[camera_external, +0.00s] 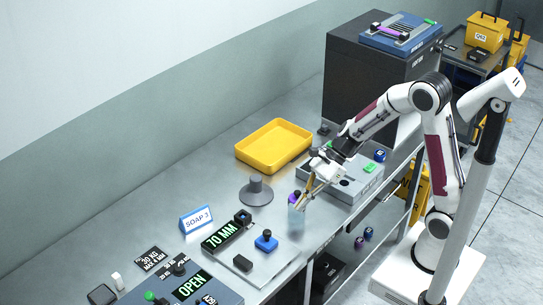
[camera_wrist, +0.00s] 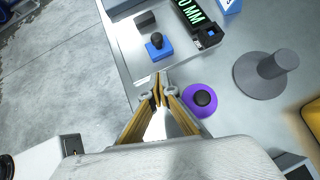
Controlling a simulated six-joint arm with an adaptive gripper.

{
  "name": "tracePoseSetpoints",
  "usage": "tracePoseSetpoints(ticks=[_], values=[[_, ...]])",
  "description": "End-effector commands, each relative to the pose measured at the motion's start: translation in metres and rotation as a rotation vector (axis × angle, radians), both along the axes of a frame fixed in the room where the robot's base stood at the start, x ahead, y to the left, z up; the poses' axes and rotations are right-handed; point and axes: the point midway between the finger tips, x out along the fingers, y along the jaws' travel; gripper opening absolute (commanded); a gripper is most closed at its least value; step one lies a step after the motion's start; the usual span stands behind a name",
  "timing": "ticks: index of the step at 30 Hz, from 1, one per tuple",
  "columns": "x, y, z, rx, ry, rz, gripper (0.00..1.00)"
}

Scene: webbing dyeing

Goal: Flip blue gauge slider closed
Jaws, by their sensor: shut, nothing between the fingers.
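The blue gauge slider (camera_external: 266,240) is a blue block with a dark round knob. It sits on a grey metal plate (camera_external: 240,272) next to the display reading "70 MM" (camera_external: 226,233). In the wrist view the blue slider (camera_wrist: 158,46) lies ahead of my gripper, with the display (camera_wrist: 190,14) to its right. My gripper (camera_external: 303,203) is shut and empty, pointing down near the bench's front edge, to the right of the gauge. In the wrist view my gripper (camera_wrist: 160,92) is apart from the slider. A dark block (camera_external: 242,263) sits on the plate, left of the slider.
A yellow tray (camera_external: 273,146) is farther back. A "SOAP 3" sign (camera_external: 196,219) and an "OPEN" panel (camera_external: 190,287) are to the left.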

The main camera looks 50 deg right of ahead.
Motion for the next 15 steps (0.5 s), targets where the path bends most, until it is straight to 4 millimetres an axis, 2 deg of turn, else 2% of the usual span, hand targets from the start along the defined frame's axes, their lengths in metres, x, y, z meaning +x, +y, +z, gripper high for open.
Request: tracePoseSetpoints(ticks=[15], values=[[0.011, 0.046, -0.049, -0.002, 0.004, 0.002, 0.0]])
